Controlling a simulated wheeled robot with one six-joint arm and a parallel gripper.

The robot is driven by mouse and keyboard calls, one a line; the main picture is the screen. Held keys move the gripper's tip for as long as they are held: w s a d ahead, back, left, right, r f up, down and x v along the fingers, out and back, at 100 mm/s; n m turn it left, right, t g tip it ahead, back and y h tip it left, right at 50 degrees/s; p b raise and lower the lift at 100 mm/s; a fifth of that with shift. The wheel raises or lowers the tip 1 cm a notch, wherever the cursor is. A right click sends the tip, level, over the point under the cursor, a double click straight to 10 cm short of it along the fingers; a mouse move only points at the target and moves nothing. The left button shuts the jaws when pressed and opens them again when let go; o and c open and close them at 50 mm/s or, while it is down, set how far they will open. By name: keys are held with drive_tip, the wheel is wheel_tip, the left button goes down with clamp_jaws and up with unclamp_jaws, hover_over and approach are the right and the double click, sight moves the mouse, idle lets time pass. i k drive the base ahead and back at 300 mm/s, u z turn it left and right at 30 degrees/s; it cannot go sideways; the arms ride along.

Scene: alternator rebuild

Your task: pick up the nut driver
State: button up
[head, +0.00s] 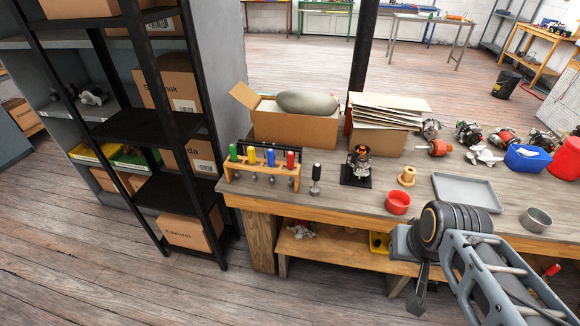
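A wooden rack (262,172) at the left end of the workbench holds hand drivers with green (233,153), yellow (252,155), blue (271,157) and red (291,160) handles. Their shafts hang down through the rack, with metal ends below. A separate black-handled tool (316,178) stands upright on the bench just right of the rack. I cannot tell for sure which of these is the nut driver. My gripper (417,301) is at the lower right, in front of the bench and well apart from these tools. Its fingers are seen edge-on, so their opening is unclear.
An alternator part on a black stand (358,167), a copper-coloured spool (407,177), a red bowl (397,203), a grey tray (465,189) and a metal bowl (536,219) occupy the bench (345,202). Cardboard boxes (296,128) stand behind. A black shelf unit (178,130) is at left.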

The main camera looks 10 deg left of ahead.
sight(290, 155)
drive_tip(key=z, duration=1.65)
drive_tip(key=i, duration=1.45)
drive_tip(key=u, duration=3.8)
drive_tip(key=i, duration=1)
drive_tip(key=u, duration=0.05)
